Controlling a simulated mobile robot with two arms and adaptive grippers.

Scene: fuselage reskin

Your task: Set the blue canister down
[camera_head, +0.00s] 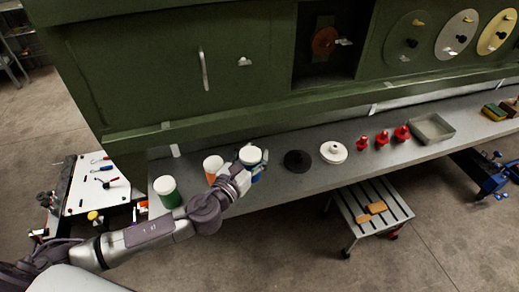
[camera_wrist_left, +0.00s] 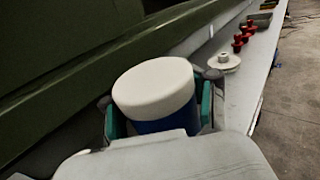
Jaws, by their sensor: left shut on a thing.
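The blue canister (camera_wrist_left: 153,126) has a white lid and sits upright between the fingers of my left gripper (camera_wrist_left: 158,115) in the left wrist view. The gripper is shut on it, with a teal-lined finger on each side. My right gripper is not in view.
An orange canister (camera_head: 213,168) and a green canister (camera_head: 167,192) stand to the left. A black disc (camera_head: 297,160), a white disc (camera_head: 333,152), several red pieces (camera_head: 382,139) and a grey tray (camera_head: 432,129) lie to the right. The green fuselage panel (camera_head: 150,75) rises behind.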

